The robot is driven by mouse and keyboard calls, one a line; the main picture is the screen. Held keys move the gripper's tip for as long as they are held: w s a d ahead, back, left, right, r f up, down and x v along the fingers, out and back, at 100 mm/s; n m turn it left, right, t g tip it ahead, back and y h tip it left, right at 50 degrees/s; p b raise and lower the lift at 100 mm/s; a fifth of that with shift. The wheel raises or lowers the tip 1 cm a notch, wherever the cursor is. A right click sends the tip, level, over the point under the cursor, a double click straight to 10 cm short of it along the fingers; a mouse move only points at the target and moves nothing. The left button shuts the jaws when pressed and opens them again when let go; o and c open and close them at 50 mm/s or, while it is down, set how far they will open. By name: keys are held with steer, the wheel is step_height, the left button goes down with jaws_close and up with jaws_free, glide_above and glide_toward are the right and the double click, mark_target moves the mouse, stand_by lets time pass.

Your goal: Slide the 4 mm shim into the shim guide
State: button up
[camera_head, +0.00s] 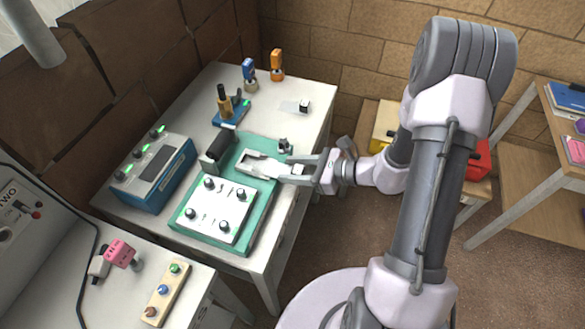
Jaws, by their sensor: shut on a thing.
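A green base (182,222) lies on the white table. A pale, tapered piece with a dark slot, which looks like the shim guide (258,166), sits at its far right part. My gripper (287,169) is at the right end of this piece, coming in from the right. Its jaws are shut on a small light piece with a dark part, probably the shim (298,169). The shim's front end is hidden or too small to make out, so I cannot tell whether it is inside the guide. No thickness marking is legible.
A white panel with several black knobs (217,208) and a dark upright block (216,148) stand on the base. A blue box with green lights (152,172) is at left. A small dark post (284,146) stands close behind my gripper. Another pale flat piece (290,106) lies farther back.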

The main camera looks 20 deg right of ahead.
mark_target(272, 169)
steer(key=shift+w+a+b, duration=0.25)
steer(key=shift+w+a, duration=0.6)
steer(key=shift+a, duration=0.35)
steer(key=shift+w+a+b, duration=0.25)
steer(key=shift+w+a, duration=0.6)
steer(key=shift+a, duration=0.3)
stand_by(0.3)
steer(key=shift+s+d, duration=0.1)
steer(key=shift+d, duration=0.1)
steer(key=shift+a+b, duration=0.25)
steer(key=shift+b, duration=0.15)
stand_by(1.3)
steer(key=shift+d+b, duration=0.15)
steer(key=shift+b, duration=0.15)
stand_by(1.0)
stand_by(0.6)
steer(key=shift+b, duration=0.3)
stand_by(1.2)
